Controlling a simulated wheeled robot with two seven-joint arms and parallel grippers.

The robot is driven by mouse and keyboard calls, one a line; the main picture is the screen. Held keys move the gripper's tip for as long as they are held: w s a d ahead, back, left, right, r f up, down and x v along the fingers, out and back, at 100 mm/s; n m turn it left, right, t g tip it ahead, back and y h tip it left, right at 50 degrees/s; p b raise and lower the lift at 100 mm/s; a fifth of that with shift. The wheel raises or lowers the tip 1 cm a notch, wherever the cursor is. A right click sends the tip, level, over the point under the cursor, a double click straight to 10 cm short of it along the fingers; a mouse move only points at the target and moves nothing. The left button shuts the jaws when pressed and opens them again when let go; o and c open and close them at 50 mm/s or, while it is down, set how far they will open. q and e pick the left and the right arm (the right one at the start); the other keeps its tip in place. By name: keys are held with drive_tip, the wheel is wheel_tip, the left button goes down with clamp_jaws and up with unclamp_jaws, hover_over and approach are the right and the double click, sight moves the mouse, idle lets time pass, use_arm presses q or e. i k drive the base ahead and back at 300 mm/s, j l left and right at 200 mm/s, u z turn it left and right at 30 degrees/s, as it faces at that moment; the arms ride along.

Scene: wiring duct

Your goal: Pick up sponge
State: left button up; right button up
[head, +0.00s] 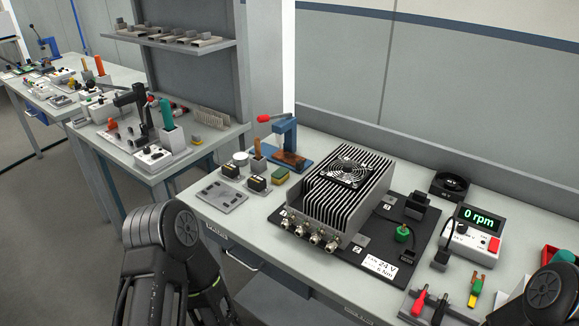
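A small yellow and green block that looks like the sponge (280,175) lies on the near workbench (225,220). It sits just left of the finned metal box (340,192) and right of two small dark-topped blocks. Nothing covers it. Dark rounded links of my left arm show at the bottom left, and part of my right arm shows at the bottom right corner. Neither gripper's fingers are in the picture.
A blue hand press (284,140) stands behind the sponge. A grey plate (222,196) lies to its left. A meter reading 0 rpm (474,226) and screwdrivers (419,303) are at the right. The bench's front left strip is clear.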

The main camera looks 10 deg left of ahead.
sight(280, 176)
drive_tip(key=i+j+z, duration=0.1)
drive_tip(key=j, duration=0.9)
drive_tip(key=i+j, duration=0.15)
drive_tip(key=j, duration=0.85)
drive_tip(key=i+j+z, duration=0.15)
drive_tip(key=j, duration=0.85)
drive_tip(key=k, duration=0.05)
